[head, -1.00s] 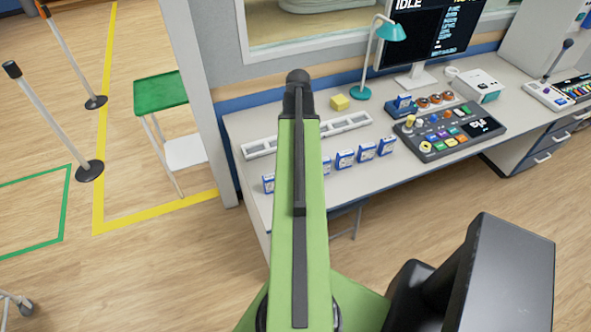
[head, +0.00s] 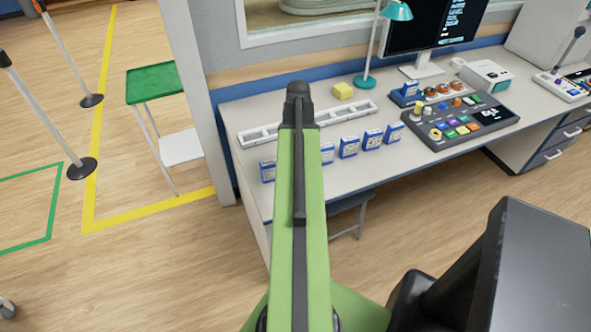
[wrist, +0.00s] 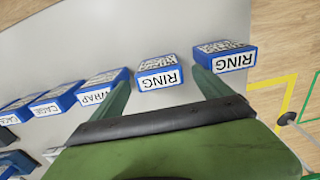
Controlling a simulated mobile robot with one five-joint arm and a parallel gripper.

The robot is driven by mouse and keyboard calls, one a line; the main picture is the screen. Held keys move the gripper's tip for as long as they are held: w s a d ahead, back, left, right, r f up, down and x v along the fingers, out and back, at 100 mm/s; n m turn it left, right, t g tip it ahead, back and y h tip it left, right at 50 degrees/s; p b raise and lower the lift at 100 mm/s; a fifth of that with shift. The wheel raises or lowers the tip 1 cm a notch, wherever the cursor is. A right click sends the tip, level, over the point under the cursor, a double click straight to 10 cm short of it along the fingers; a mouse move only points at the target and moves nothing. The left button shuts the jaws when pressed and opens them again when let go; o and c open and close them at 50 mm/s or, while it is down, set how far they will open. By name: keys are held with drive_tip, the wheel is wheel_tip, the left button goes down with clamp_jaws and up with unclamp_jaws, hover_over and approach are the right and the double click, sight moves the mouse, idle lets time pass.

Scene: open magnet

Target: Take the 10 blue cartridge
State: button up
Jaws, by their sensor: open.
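Several blue cartridges with white labels stand in a row along the desk's front edge; in the head view one is at the left end (head: 268,171) and others are to the right (head: 372,140). Another RING cartridge (wrist: 225,60) is right of the right finger; WRAP (wrist: 100,92) and CAGE (wrist: 52,103) ones are to the left. I cannot read a 10 on any. In the head view my arm hides the gripper and part of the row.
A white slotted rack (head: 349,112) lies behind the row. A yellow block (head: 343,90), teal lamp (head: 366,81), button console (head: 459,127) and monitor (head: 432,30) stand farther back or right. A green-topped stand (head: 154,82) and posts are left of the wall.

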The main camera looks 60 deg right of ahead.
wheel_tip(320, 180, down, 5)
drive_tip(key=b, duration=0.5)
drive_tip(key=shift+f, duration=0.15)
drive_tip(key=shift+r, duration=0.2)
drive_tip(key=shift+c, duration=0.3)
drive_tip(key=c, duration=1.5)
